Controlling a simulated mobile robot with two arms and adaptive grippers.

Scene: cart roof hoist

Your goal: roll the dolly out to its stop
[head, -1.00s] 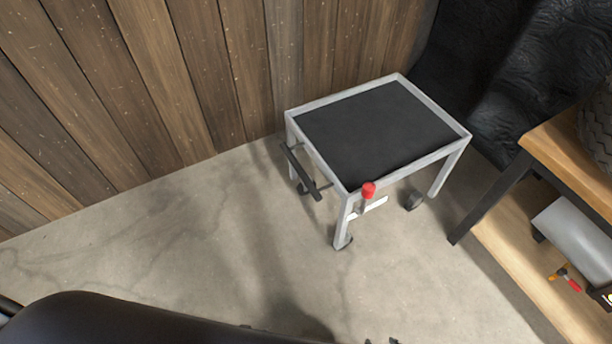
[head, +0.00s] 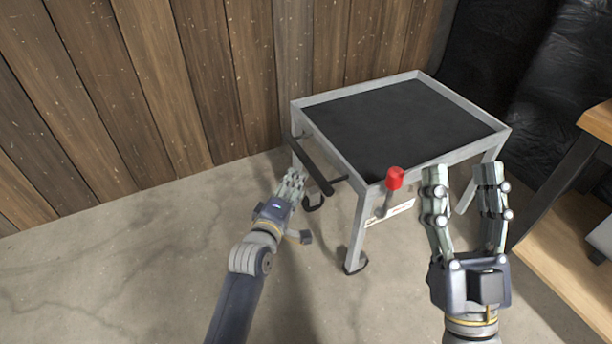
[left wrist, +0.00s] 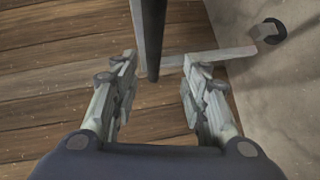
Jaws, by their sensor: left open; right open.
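The dolly (head: 466,154) is a light grey metal frame on casters with a black top, standing by the wood wall. A black handle bar (head: 311,165) sticks out along its left side. A red knob (head: 394,178) on a lever stands at its front edge. My left gripper (head: 293,180) is open just short of the handle bar. In the left wrist view the bar (left wrist: 153,35) comes down between and beyond the open fingertips (left wrist: 157,75); I cannot tell whether they touch it. My right gripper (head: 462,172) is open and empty, right of the red knob, with its fingers pointing at the dolly's front edge.
A workbench (head: 597,124) with a wooden top and lower shelf stands at the right edge, near my right gripper. The plank wall (head: 220,80) closes off the back. The concrete floor (head: 110,265) at the left and front is clear.

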